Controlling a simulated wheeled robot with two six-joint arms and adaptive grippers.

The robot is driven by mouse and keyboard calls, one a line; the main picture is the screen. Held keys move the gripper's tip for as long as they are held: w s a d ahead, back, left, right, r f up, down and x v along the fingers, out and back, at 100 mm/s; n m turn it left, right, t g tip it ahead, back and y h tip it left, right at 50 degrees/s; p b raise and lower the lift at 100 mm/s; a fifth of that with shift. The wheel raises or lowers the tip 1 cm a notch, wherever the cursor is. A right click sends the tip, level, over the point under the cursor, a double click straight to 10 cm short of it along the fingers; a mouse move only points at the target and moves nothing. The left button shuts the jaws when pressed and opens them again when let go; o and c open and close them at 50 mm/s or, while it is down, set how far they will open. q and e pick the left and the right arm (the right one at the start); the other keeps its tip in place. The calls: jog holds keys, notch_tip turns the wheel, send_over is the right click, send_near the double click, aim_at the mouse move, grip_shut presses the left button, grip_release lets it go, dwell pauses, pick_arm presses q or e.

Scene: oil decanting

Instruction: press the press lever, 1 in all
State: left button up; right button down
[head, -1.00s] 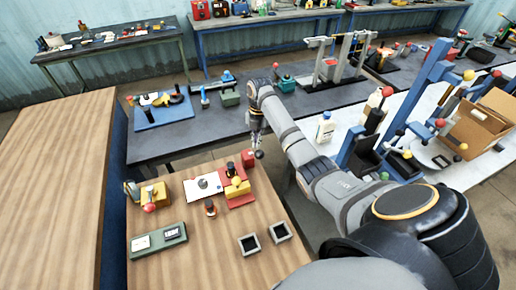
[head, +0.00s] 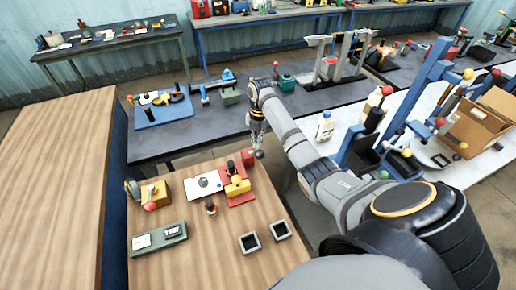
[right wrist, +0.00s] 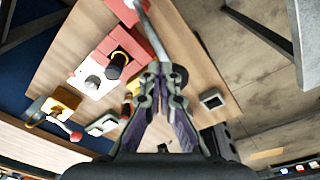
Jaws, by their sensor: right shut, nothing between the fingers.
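A red press (head: 249,158) with a black knob (head: 231,168) stands at the far right of the wooden table. In the right wrist view it is the red body (right wrist: 124,45) at upper left. A pale metal lever (right wrist: 152,25) runs from the top of that view down to the fingertips. My right gripper (head: 256,148) points down just behind the red press. In the right wrist view my right gripper (right wrist: 163,74) is shut and empty, with its tips at the lever's near end; I cannot tell whether they touch. My left gripper is out of view.
A yellow block with a red ball handle (head: 152,196), a white plate (head: 195,190), a small stamp (head: 210,208), a grey-green tray (head: 158,240) and two dark square holders (head: 250,243) share the table. The front middle is clear.

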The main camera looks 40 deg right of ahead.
aim_at(260, 151)
jog(key=shift+s+a+f+p, duration=0.2)
jog(key=shift+s+f+p, duration=0.3)
jog(key=shift+s+f, duration=0.3)
jog(key=shift+s+a+f+p, duration=0.2)
jog(key=shift+s+f+p, duration=0.3)
jog(key=shift+s+f, duration=0.3)
dwell(2.1)
jog(key=shift+s+a+f+p, duration=0.15)
jog(key=shift+s+f+p, duration=0.15)
jog(key=shift+s+f, duration=0.3)
jog(key=shift+s+a+f+p, duration=0.15)
jog(key=shift+s+f+p, duration=0.1)
jog(key=shift+s+f, duration=0.3)
dwell(1.7)
jog(key=shift+r, duration=0.15)
jog(key=shift+w+d+r, duration=0.15)
jog(key=shift+w+r, duration=0.45)
jog(key=shift+r, duration=0.1)
jog(key=shift+w+d+r, duration=0.25)
jog(key=shift+w+r, duration=0.35)
jog(key=shift+w, duration=0.2)
jog(key=shift+w+d+r, duration=0.25)
jog(key=shift+w+r, duration=0.7)
jog(key=shift+w, duration=0.05)
jog(key=shift+w+d+r, duration=0.2)
jog(key=shift+w+r, duration=0.7)
jog(key=shift+w, duration=0.05)
